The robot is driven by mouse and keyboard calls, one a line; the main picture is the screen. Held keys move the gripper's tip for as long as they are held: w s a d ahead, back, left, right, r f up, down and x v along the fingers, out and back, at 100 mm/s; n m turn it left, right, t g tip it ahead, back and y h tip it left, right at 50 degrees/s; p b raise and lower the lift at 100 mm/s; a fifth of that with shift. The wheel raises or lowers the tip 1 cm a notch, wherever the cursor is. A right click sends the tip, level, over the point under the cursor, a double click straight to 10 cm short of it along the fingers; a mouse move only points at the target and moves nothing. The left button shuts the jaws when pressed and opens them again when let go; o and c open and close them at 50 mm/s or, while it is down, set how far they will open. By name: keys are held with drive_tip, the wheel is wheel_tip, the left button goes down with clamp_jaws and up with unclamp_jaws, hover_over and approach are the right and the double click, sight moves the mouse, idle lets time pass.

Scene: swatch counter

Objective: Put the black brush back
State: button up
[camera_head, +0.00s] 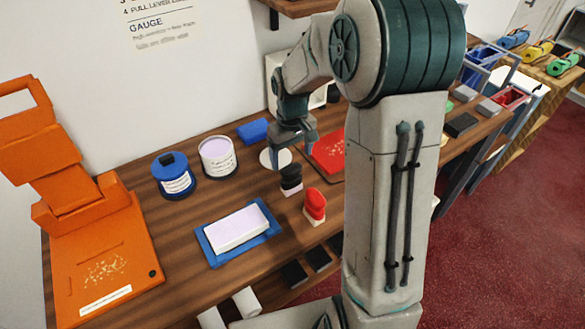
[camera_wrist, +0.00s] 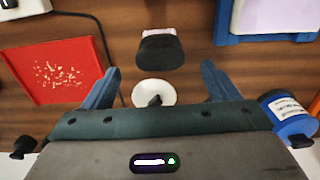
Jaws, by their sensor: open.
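The black brush (camera_head: 291,177) stands on the wooden counter with its dark end up and a pale pinkish end below. In the wrist view the black brush (camera_wrist: 160,49) is ahead of my gripper, near the picture's top middle. My gripper (camera_head: 292,150) hangs just above and behind it in the head view. In the wrist view the fingers of my gripper (camera_wrist: 160,72) are spread wide with nothing between their tips. The brush appears beyond the fingertips, not held. I cannot tell the exact height gap.
A red brush (camera_head: 315,204) stands close to the black one. A white disc with a dark knob (camera_wrist: 148,90) lies below my gripper. A red tray (camera_head: 324,163), a blue tray with a white block (camera_head: 205,247), a blue jar (camera_head: 174,180) and a white tin (camera_head: 217,160) surround the spot.

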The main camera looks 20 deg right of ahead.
wheel_tip(320, 180, up, 4)
drive_tip(key=shift+f, duration=0.25)
drive_tip(key=shift+s+r, duration=0.15)
drive_tip(key=shift+r, duration=0.15)
drive_tip(key=s+r+m+t, duration=0.1)
drive_tip(key=s+r, duration=0.2)
drive_tip(key=s, duration=0.7)
drive_tip(key=s+r+m+t, duration=0.2)
drive_tip(key=s+r, duration=0.1)
drive_tip(key=s, duration=0.7)
drive_tip(key=shift+s+r+m, duration=0.25)
drive_tip(key=shift+s+m, duration=0.05)
drive_tip(key=shift+s, duration=0.1)
